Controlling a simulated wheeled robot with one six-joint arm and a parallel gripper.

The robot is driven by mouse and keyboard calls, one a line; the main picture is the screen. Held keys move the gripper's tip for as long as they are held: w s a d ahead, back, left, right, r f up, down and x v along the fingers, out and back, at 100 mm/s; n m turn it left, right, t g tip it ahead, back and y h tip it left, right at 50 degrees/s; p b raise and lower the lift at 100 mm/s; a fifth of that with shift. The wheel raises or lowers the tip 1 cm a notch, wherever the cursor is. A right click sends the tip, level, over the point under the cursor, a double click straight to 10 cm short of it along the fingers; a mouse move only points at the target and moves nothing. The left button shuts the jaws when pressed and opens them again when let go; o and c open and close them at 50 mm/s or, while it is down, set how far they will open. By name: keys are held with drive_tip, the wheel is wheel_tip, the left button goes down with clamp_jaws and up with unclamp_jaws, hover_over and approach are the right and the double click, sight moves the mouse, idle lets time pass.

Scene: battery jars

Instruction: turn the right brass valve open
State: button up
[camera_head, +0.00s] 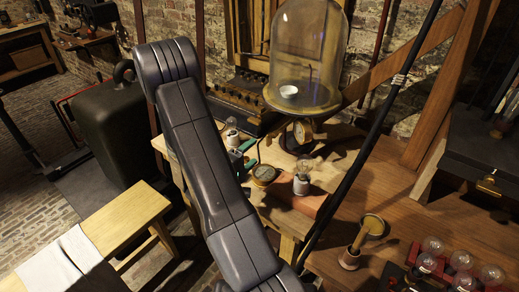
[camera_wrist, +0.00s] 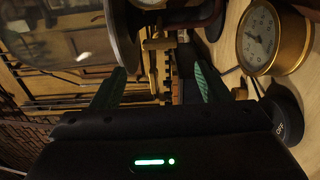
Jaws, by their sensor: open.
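My gripper (camera_wrist: 158,86) shows in the wrist view as two green fingers, spread apart with nothing held. A brass fitting with a crosspiece (camera_wrist: 155,46), which looks like a valve, stands beyond the fingertips, roughly in line with the gap. I cannot tell whether it is the right valve, nor which way it is turned. In the head view my gripper (camera_head: 247,153) is low at the bench, mostly behind my arm, with bits of green showing. No brass valve shows clearly in the head view.
A glass bell jar (camera_head: 308,45) stands on a round base behind the gripper. A brass-rimmed dial (camera_wrist: 258,38) is close on the right in the wrist view.

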sight(271, 137)
drive_tip(key=shift+v, duration=0.95)
drive_tip(key=shift+w+d, duration=0.1)
drive_tip(key=p+x, duration=0.3)
drive_tip(key=x, duration=1)
drive_tip(key=shift+w+d, duration=0.15)
drive_tip(key=shift+w, duration=0.1)
